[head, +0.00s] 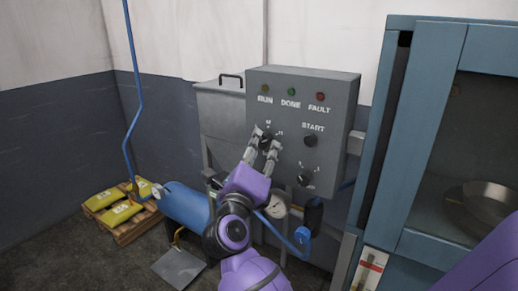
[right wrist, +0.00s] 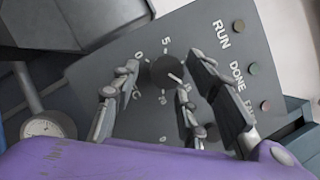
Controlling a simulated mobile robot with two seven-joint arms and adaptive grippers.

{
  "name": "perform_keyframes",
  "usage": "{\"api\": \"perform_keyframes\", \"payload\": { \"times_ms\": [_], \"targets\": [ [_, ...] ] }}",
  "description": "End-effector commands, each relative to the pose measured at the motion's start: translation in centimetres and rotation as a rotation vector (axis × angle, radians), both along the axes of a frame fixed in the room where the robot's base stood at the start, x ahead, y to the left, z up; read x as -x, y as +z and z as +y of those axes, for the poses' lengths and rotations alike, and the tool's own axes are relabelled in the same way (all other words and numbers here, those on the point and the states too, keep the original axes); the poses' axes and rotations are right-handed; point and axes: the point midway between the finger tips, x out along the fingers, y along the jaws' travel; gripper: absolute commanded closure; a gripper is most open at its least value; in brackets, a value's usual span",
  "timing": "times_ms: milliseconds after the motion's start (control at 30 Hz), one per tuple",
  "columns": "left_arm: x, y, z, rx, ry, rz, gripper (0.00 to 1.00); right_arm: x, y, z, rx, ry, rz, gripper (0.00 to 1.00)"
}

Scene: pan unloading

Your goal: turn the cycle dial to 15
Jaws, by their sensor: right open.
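The grey control panel (head: 330,100) stands upright ahead of me. The cycle dial (head: 267,141) is a dark round knob left of centre on it, with small numbers around it. Contact is unclear. My left gripper is not seen.
A START button (head: 310,140) and a second knob (head: 303,179) sit to the right of the dial. Status lights (head: 293,92) line the top. A blue-framed cabinet (head: 415,130) stands at right. A pallet of yellow sacks (head: 122,214) lies at left.

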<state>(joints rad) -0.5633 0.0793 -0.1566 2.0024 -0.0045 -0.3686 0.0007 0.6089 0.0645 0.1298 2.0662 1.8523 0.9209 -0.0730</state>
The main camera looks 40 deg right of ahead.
Motion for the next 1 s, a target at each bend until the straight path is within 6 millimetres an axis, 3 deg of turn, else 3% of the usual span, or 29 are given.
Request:
{"api": "perform_keyframes", "payload": {
  "times_ms": [500,1000],
  "targets": [
    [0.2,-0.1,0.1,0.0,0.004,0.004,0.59,6.1,-2.5,7.2,-0.004,0.003,0.004,0.59],
    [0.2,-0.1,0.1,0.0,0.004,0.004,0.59,6.8,-2.7,8.0,-0.002,0.002,0.002,0.59]
  ]
}}
